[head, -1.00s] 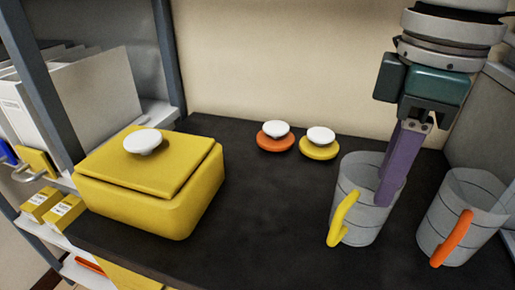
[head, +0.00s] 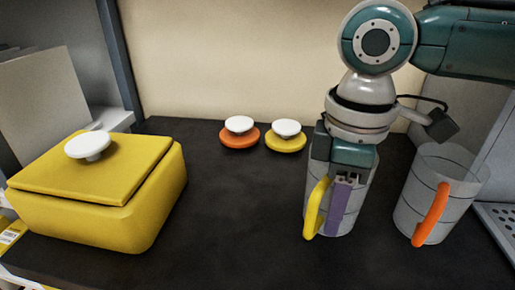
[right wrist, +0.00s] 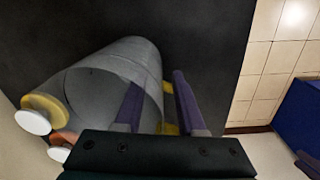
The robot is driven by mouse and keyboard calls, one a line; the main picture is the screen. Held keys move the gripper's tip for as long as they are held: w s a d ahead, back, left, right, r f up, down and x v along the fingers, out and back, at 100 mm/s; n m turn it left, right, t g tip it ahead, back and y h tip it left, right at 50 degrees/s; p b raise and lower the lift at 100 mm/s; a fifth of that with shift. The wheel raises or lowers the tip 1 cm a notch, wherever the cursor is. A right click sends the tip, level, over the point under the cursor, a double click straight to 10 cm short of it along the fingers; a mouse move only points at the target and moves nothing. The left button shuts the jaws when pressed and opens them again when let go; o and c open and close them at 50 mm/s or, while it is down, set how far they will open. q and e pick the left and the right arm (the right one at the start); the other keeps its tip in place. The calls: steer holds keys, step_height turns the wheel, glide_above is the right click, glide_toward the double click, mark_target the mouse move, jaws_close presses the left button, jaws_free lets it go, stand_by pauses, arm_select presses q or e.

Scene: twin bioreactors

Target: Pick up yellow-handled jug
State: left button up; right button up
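The yellow-handled jug (head: 366,186) is a clear grey cup standing upright on the dark worktop, right of the middle in the head view. Its yellow handle (head: 315,207) faces the front left. My right gripper (head: 338,208) is lowered at the jug's handle side, with a purple finger beside the handle. In the right wrist view, the two fingers of my right gripper (right wrist: 156,82) are apart, with the jug wall and yellow handle (right wrist: 169,88) between them. One finger overlaps the jug (right wrist: 90,90); the handle is partly hidden. My left gripper is out of view.
An orange-handled jug (head: 455,180) stands close on the right. An orange lid (head: 240,138) and a yellow lid (head: 286,143) with white knobs lie behind. A yellow lidded box (head: 110,215) stands at the left. The worktop (head: 230,225) between box and jugs is clear.

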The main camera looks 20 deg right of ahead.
steer(key=shift+c, duration=0.4)
jaws_close()
stand_by(0.9)
